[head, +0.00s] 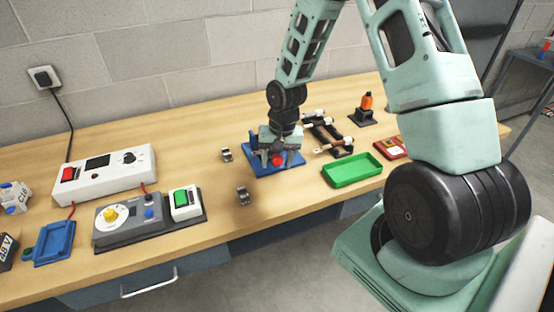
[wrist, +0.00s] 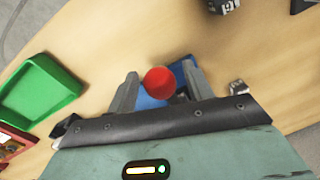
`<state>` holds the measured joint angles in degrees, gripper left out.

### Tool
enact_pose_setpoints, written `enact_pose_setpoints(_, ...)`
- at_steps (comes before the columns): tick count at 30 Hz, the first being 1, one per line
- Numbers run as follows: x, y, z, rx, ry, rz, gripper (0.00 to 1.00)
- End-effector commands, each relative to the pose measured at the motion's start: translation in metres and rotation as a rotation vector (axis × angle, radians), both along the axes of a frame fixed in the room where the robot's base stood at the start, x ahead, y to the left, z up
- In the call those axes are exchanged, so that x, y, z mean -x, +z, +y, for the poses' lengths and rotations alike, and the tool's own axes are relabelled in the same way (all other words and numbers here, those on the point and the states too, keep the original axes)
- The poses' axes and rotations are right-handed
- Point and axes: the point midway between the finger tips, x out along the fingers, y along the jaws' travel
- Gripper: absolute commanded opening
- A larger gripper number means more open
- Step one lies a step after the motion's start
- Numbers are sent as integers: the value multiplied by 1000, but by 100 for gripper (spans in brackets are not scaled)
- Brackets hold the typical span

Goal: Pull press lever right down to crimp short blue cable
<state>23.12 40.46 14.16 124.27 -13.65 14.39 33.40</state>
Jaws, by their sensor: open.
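The press has a blue base (head: 262,171) on the bench and a round red lever knob (head: 277,161). My gripper (head: 284,160) is over the press, pointing down, with its fingers near the knob. In the wrist view, the red knob (wrist: 160,81) shows between the two open fingers of my gripper (wrist: 158,76), with blue press parts below. I cannot tell whether a finger touches the knob. The lever arm is mostly hidden by the knob and gripper. I cannot make out the short blue cable.
A green tray (head: 353,171) and a dark rack (head: 328,135) stand right of the press. Small metal pieces (head: 243,196) lie to its left. A grey tester (head: 127,222) and a white supply box (head: 103,172) stand farther left.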

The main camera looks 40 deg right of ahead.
Motion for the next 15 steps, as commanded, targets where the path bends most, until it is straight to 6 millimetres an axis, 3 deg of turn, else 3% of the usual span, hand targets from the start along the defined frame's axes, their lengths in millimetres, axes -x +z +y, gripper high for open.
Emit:
enact_pose_setpoints(9,0,-3,0,0,0,0,51)
enact_pose_setpoints(15,0,-2,0,0,0,0,0)
